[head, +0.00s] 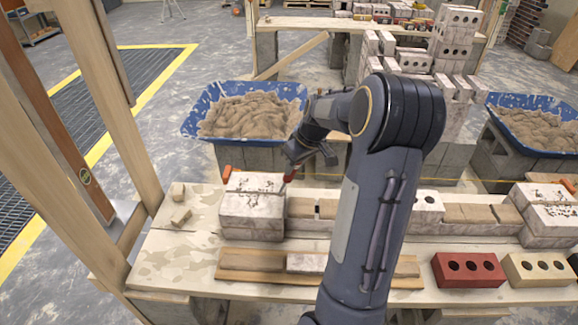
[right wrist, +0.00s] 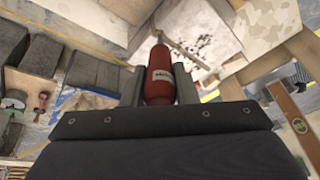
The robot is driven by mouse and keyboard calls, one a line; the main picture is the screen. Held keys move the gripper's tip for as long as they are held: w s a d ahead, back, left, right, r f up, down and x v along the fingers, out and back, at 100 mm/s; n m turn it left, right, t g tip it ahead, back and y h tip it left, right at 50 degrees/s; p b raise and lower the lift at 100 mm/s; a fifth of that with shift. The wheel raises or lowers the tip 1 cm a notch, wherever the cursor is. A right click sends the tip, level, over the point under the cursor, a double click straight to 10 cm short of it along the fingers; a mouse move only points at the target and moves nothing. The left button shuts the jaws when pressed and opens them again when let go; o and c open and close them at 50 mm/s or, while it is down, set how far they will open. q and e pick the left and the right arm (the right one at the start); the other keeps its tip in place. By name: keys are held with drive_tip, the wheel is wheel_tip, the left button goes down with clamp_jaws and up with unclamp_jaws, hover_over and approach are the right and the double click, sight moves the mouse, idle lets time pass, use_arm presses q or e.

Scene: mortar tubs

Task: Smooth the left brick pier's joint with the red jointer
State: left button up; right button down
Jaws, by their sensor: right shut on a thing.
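The left brick pier (head: 250,211) stands on the plank bench, pale and whitish, with dark mortar specks and a joint line across its top. The pier's speckled top (right wrist: 204,38) lies just beyond the handle. I cannot tell whether the jointer's tip touches the joint. My left gripper is not in view.
A blue mortar tub (head: 196,122) stands behind the pier, another (head: 533,100) at far right. The right pier (head: 548,214) is at the bench's right end. A red brick (head: 468,270) and a cream brick (head: 538,269) lie in front. Timber posts (head: 100,90) rise at left.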

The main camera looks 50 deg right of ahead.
drive_tip(key=shift+s+d+f, duration=0.1)
drive_tip(key=shift+s+d, duration=0.25)
drive_tip(key=shift+s, duration=0.05)
drive_tip(key=shift+w+a, duration=0.3)
drive_tip(key=shift+a, duration=0.05)
drive_tip(key=shift+w+a, duration=0.85)
drive_tip(key=shift+w, duration=0.25)
wheel_tip(320, 180, up, 6)
drive_tip(key=p, duration=0.4)
drive_tip(key=shift+s, duration=0.1)
